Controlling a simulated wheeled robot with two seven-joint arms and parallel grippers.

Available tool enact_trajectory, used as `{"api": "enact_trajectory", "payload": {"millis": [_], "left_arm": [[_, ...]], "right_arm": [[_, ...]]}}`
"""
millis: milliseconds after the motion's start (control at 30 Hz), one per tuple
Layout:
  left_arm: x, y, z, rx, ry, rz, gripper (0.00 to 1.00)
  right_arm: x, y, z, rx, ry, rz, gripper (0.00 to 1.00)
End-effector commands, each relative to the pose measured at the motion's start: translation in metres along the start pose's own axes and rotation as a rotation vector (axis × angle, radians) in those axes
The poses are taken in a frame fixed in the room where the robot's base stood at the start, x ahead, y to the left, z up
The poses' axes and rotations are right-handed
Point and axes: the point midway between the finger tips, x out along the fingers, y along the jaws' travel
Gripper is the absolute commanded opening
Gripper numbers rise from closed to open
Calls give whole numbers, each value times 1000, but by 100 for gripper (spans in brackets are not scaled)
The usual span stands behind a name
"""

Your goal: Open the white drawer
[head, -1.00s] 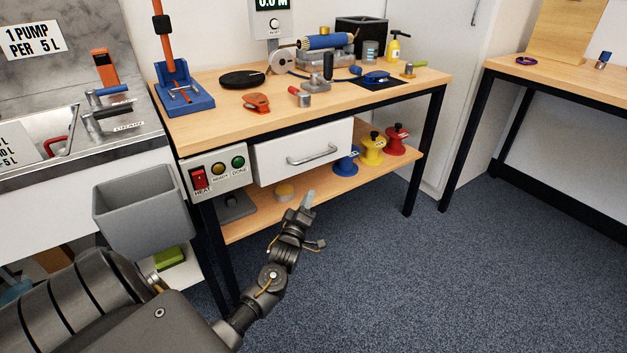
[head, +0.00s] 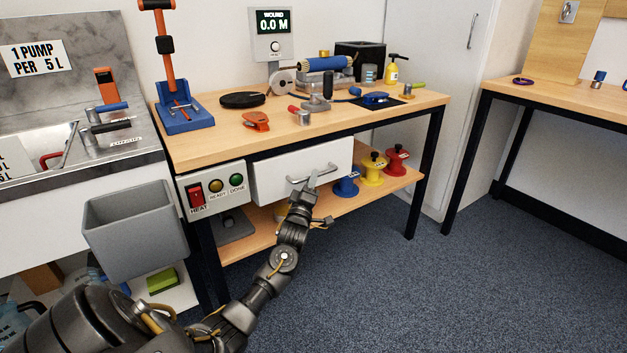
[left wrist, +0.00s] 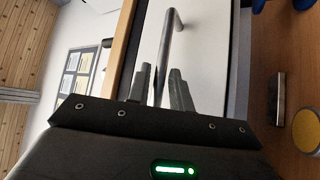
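The white drawer (head: 275,175) hangs under the front of the wooden workbench, and its front looks shut. Its metal bar handle (head: 328,171) runs across the front; in the left wrist view the handle (left wrist: 172,35) runs between my two fingers. My left gripper (head: 304,184) is at the left part of the handle in the head view. Its fingers (left wrist: 161,88) stand apart, one on each side of the bar, with a narrow gap. I cannot tell whether either finger touches it. My right gripper is in no view.
A switch box (head: 212,188) with a red switch sits left of the drawer. Blue, yellow (head: 373,165) and red spools stand on the lower shelf to the right. A grey bin (head: 140,232) hangs at the left. The floor before the bench is clear.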

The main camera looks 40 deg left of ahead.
Motion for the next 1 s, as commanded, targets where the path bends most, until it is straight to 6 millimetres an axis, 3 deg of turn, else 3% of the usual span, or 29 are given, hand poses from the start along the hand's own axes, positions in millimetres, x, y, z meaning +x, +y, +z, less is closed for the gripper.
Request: {"api": "enact_trajectory", "payload": {"millis": [200, 467, 633, 1000], "left_arm": [[14, -1, 0, 0, -1, -1, 22], [16, 0, 0, 0, -1, -1, 22], [15, 0, 0, 0, -1, -1, 1], [14, 1, 2, -1, -2, -2, 0]], "right_arm": [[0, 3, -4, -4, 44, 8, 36], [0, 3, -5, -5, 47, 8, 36], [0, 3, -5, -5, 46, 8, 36], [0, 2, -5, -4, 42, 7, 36]]}}
